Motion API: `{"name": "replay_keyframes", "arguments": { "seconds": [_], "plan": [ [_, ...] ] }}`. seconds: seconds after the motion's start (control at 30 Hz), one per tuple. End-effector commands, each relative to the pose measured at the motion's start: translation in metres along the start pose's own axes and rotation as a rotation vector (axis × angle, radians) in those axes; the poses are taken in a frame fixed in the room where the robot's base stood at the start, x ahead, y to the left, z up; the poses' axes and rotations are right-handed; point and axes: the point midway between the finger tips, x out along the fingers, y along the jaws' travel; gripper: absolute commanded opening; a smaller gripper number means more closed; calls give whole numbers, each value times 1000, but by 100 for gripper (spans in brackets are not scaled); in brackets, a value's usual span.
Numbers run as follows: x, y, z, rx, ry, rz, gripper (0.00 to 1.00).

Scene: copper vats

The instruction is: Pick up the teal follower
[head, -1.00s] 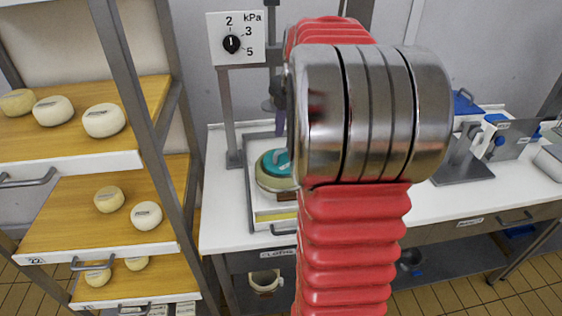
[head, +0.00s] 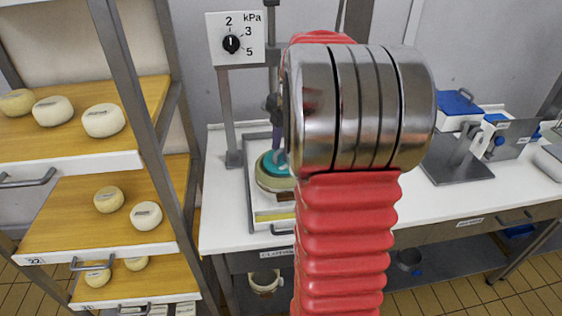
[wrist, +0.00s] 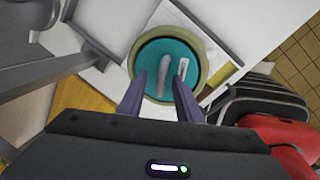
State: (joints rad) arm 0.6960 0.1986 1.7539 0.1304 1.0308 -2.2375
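The teal follower (head: 271,167) is a round teal disc seated in a cream, ring-shaped mould (head: 268,182) in a tray on the white bench. In the wrist view the follower (wrist: 178,50) shows a grey upright handle (wrist: 163,66) and a small pale label. My gripper (wrist: 160,84) is open above the disc, its two purple fingers apart on either side of the handle. I cannot tell how far the fingertips are above the disc. In the head view my arm hides most of the gripper and the follower's right side.
A press post and a kPa dial panel (head: 236,39) stand behind the tray. A shelf rack with several cheeses (head: 103,120) is on the left. A grey metal stand (head: 457,160) and a blue-lidded box (head: 458,108) are to the right. The bench between has bare room.

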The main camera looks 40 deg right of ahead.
Motion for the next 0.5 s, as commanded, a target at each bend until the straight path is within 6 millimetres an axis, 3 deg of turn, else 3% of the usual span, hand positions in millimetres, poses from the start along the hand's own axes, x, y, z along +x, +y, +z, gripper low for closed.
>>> {"name": "replay_keyframes", "arguments": {
  "seconds": [0.27, 0.5],
  "plan": [
    [0, 0, 0, -1, 0, 0, 32],
    [0, 0, 0, -1, 0, 0, 16]
  ]
}}
